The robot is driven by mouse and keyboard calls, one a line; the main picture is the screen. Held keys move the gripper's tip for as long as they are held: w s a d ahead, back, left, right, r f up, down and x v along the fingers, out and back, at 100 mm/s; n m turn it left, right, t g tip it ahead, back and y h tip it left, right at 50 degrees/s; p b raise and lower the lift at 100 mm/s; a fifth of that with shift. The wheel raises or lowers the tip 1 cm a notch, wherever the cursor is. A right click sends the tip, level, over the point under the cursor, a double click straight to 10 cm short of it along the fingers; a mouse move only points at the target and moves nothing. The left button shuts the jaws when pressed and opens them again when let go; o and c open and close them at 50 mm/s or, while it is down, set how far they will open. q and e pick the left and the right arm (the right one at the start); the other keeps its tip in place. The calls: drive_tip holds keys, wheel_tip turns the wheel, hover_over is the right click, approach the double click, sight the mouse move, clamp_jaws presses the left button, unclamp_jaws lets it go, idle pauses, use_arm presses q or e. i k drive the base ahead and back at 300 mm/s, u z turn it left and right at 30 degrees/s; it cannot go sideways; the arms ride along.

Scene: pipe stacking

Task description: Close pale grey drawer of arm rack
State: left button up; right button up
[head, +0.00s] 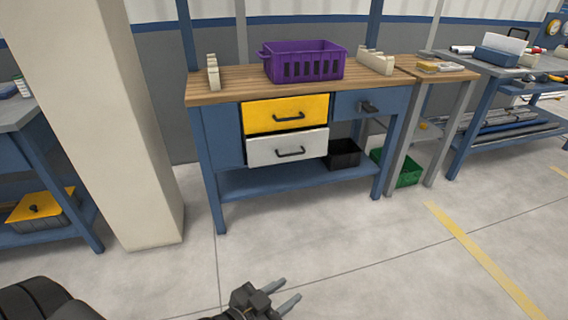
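The pale grey drawer (262,152) is in the workbench's drawer unit, straight ahead in the head view, below a yellow drawer (262,116). It has a dark bar handle (291,152). Its front seems to stand a little out from the blue frame; how far, I cannot tell. My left gripper (284,294) is low at the bottom middle of the view, over the floor. Its two fingers are apart with nothing between them. It is well short of the drawer and not touching it. My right gripper is not in view.
The wooden benchtop (225,84) carries a purple crate (305,63) and two pale racks (213,73) (375,62). A black bin (343,154) and a green crate (408,168) are low at the right. A pale pillar (110,130) stands at left. The floor before the bench is clear.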

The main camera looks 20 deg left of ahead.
sight(275, 147)
drive_tip(key=z, duration=0.5)
drive_tip(key=i, duration=1.35)
drive_tip(key=u, duration=0.6)
